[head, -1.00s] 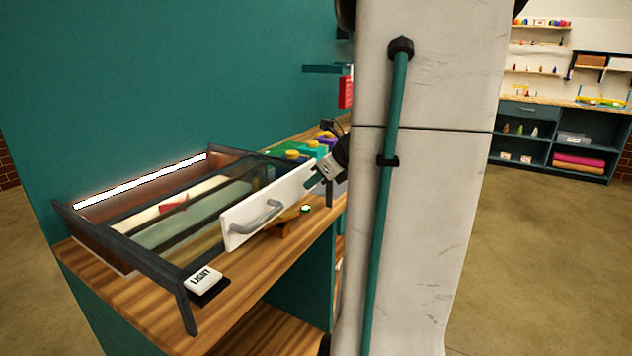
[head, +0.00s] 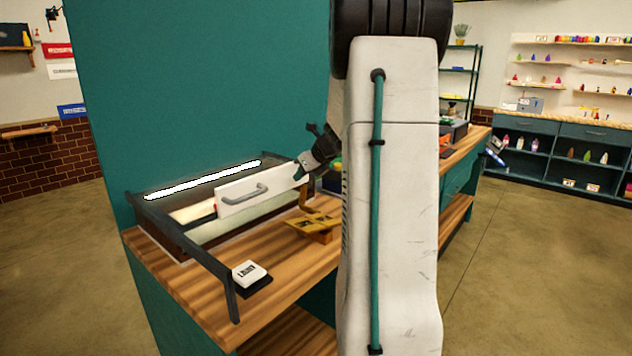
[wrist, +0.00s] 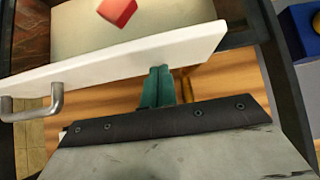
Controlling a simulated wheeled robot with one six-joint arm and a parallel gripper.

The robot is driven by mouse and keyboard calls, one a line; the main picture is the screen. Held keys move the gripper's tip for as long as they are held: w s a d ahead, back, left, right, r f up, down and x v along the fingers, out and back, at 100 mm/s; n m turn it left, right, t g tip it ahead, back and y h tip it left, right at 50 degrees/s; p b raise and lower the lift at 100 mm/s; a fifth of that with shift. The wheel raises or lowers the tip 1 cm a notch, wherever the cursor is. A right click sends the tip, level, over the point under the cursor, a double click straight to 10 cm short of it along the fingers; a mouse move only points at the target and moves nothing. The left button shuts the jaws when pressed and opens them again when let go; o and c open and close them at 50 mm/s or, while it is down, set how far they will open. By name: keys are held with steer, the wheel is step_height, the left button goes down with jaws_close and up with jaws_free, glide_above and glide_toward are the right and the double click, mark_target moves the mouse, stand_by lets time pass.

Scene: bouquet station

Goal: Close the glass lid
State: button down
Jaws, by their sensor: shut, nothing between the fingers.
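The display case (head: 190,236) has a dark frame and stands on the wooden counter. The white front panel with a grey handle (head: 255,190), seemingly the front of the glass lid, stands over the case; the clear glass itself is hard to make out. The panel also crosses the wrist view (wrist: 130,55). My gripper (head: 302,168) is at the panel's right end in the head view. In the wrist view its teal fingers (wrist: 157,85) are together, empty, at the panel's edge; whether they touch it is unclear. A red object (wrist: 117,11) lies beyond the panel.
A white switch block (head: 249,273) sits at the counter's front left. A yellow-brown wooden stand (head: 315,224) is right of the case. A lit strip (head: 205,180) runs along the case's back. A blue block (wrist: 301,30) shows at the wrist view's right. Open floor lies around.

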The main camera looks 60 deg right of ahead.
mark_target(294, 168)
steer(key=w, duration=0.3)
steer(key=shift+w+d, duration=0.1)
steer(key=shift+d, duration=0.05)
steer(key=shift+w+r, duration=0.1)
steer(key=shift+r, duration=0.15)
steer(key=shift+s, duration=0.25)
steer(key=s+r, duration=0.6)
steer(key=s, duration=0.5)
steer(key=shift+a+r, duration=0.25)
steer(key=shift+a, duration=0.2)
